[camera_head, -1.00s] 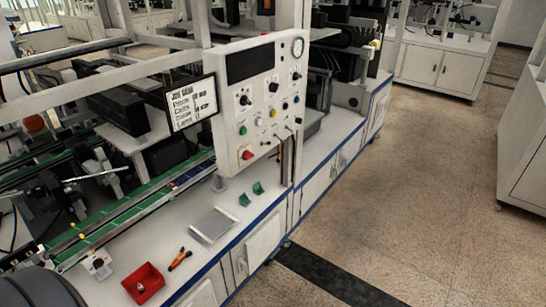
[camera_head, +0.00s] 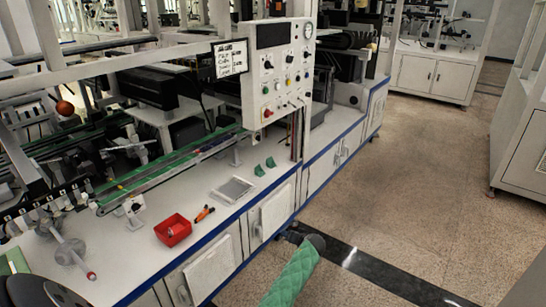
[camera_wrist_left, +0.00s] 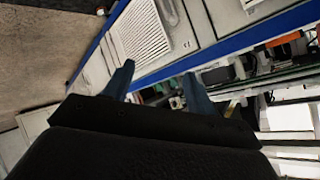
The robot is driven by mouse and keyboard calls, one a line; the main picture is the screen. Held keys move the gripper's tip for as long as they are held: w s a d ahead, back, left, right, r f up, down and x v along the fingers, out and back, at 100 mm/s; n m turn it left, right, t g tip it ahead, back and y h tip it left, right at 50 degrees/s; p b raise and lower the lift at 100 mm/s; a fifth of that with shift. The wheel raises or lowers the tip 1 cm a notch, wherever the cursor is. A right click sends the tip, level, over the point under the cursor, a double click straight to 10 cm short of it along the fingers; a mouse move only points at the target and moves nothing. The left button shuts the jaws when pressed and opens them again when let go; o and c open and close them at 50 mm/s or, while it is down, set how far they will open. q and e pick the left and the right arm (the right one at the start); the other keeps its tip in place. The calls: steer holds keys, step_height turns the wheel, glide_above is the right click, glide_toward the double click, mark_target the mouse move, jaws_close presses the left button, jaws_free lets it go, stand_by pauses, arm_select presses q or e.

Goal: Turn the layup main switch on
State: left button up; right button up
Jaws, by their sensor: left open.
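The white control panel (camera_head: 281,72) stands upright on the machine bench in the head view. It carries several knobs and buttons, a dark display, a round gauge and a red knob (camera_head: 267,113) at its lower left. Which control is the layup main switch cannot be read at this size. My left gripper shows in the left wrist view (camera_wrist_left: 158,85), open and empty, with its two fingers apart in front of the bench cabinets. The panel is not recognisable in that view. My right gripper is not seen.
The bench (camera_head: 215,215) holds a red bin (camera_head: 173,231), an orange-handled tool (camera_head: 204,214), a grey tray (camera_head: 232,188) and green blocks (camera_head: 265,164). A sign (camera_head: 230,58) hangs left of the panel. The floor at right is clear.

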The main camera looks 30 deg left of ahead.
arm_select(q)
steer(key=w+a+r+n+y+b, duration=0.2)
steer(key=w+a+r, duration=0.1)
steer(key=w+r, duration=0.45)
steer(key=n+g+y+b, duration=0.5)
steer(key=n+y+b, duration=0.2)
steer(key=n, duration=0.4)
glide_toward(271, 115)
steer(key=a, duration=0.2)
steer(key=shift+w+a+r+p, duration=0.1)
steer(key=shift+a+p, duration=0.1)
steer(key=shift+a, duration=1)
steer(key=shift+w+a+p, duration=0.15)
steer(key=shift+a+p, duration=0.05)
steer(key=shift+a, duration=0.95)
steer(key=shift+w+a+r+p, duration=0.1)
steer(key=shift+a+p, duration=0.1)
steer(key=shift+a, duration=1)
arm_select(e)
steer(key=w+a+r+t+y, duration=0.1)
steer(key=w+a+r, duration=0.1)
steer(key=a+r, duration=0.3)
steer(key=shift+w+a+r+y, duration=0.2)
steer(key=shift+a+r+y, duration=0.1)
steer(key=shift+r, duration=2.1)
arm_select(q)
steer(key=c, duration=1)
